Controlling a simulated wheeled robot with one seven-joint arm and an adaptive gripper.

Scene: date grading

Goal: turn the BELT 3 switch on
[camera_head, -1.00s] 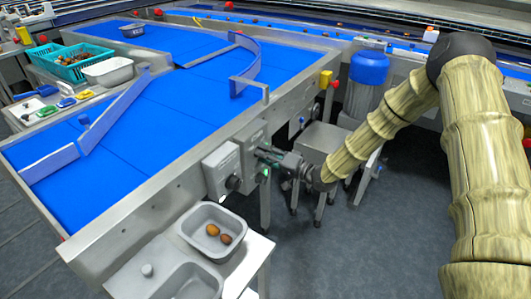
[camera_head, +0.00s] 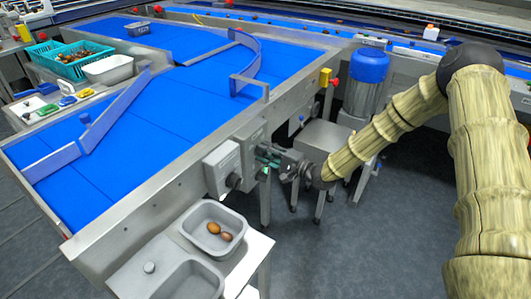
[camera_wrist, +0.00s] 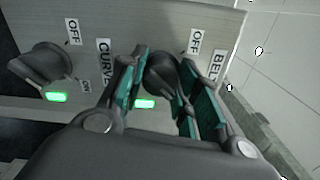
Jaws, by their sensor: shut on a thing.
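My gripper (camera_wrist: 160,90) has its two green-padded fingers on either side of a dark rotary knob (camera_wrist: 161,72) on a grey switch panel (camera_wrist: 135,22). A label starting "BEL" (camera_wrist: 218,66) stands right of this knob, its end cut off from sight. An "OFF" mark (camera_wrist: 194,41) is near it. A green lamp (camera_wrist: 144,103) glows by the held knob. In the head view my gripper (camera_head: 268,156) is at the farther grey switch box (camera_head: 251,138), beside the blue belt table. The fingers hide most of that knob there.
A second knob (camera_wrist: 45,64) with "OFF" and "ON" marks and a lit green lamp (camera_wrist: 56,97) is to the left. A nearer switch box (camera_head: 221,168) and a grey tub with dates (camera_head: 192,217) stand close by. A stool (camera_head: 322,140) is behind my gripper.

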